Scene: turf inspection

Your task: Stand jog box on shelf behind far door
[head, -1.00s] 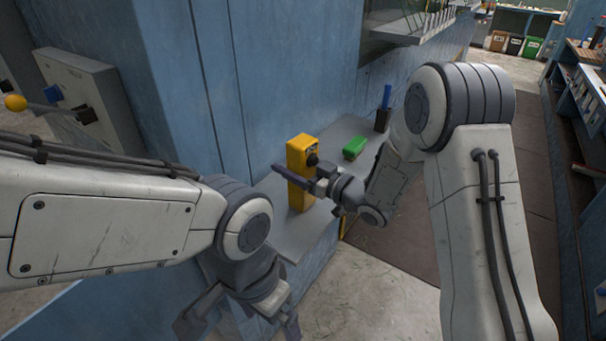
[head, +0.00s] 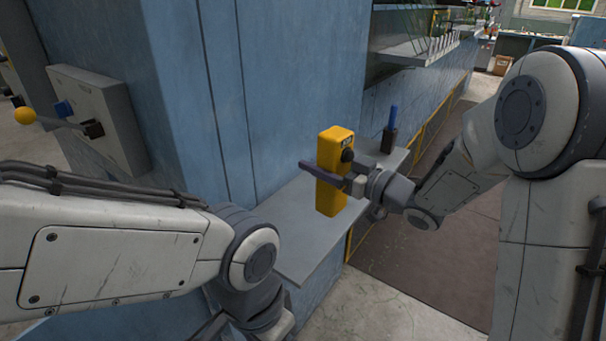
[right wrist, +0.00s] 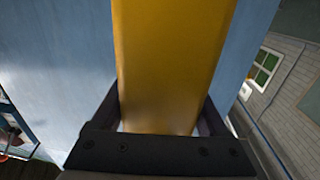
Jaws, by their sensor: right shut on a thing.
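The yellow jog box (head: 338,150), with a black knob near its top, is upright beside the blue wall, over the grey shelf (head: 295,232) in the head view. My right gripper (head: 328,177) is shut on it from the right. I cannot tell for sure whether its base touches the shelf. In the right wrist view the jog box (right wrist: 170,60) fills the space between the fingers. My left gripper (head: 245,325) is low in the head view, cut off by the bottom edge, so its jaws are unclear. I cannot make out a far door.
A dark holder with a blue stick (head: 391,132) stands at the shelf's far end. A grey wall box (head: 100,112) with a yellow-knobbed lever juts out at left. An upper ledge (head: 420,45) runs along the wall beyond. The dark floor mat (head: 430,255) at right is clear.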

